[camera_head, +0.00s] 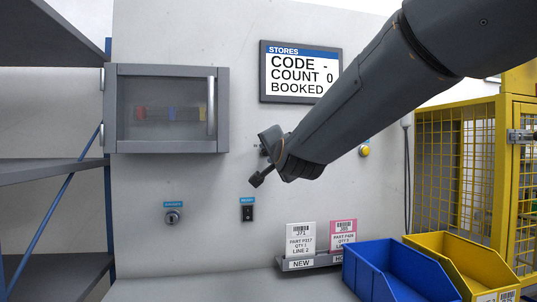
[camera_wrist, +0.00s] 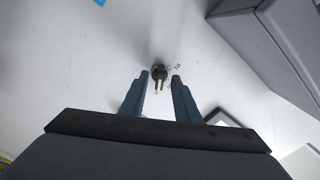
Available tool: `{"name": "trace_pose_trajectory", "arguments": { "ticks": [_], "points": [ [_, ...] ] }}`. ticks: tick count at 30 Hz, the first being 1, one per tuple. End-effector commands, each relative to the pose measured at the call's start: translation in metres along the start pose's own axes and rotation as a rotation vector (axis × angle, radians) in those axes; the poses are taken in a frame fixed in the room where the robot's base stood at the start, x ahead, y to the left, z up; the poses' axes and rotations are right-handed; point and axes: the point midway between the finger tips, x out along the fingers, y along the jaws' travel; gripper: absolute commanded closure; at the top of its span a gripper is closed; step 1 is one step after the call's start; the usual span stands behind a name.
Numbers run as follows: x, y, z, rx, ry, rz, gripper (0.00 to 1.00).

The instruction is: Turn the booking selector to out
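The booking selector (camera_wrist: 160,76) appears to be the small dark knob on the pale panel in the wrist view. Small markings beside it are too small to read surely. My gripper (camera_wrist: 161,75) is open, with one blue-grey finger on each side of the knob in that view. I cannot tell whether either finger touches it. In the head view my gripper and forearm cover most of the selector's area. The stores screen (camera_head: 300,72) reads CODE -, COUNT 0 and BOOKED; its lower right corner is behind my arm.
A glass-fronted cabinet (camera_head: 166,110) hangs at left. Below are a key switch (camera_head: 173,216) and a black switch (camera_head: 247,213). A yellow button (camera_head: 364,151) is right of my arm. Blue (camera_head: 385,270) and yellow (camera_head: 460,262) bins stand lower right, beside a card holder (camera_head: 310,262).

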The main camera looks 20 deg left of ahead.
Motion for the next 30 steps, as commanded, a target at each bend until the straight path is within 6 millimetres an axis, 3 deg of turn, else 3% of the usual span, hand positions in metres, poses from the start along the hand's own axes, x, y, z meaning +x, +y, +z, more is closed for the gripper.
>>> {"name": "trace_pose_trajectory", "arguments": {
  "ticks": [15, 30],
  "points": [
    [-0.067, -0.001, 0.002, 0.001, -0.002, 0.0, 0.71],
    [-0.075, 0.0, 0.002, 0.0, -0.002, 0.0, 0.71]
  ]
}}
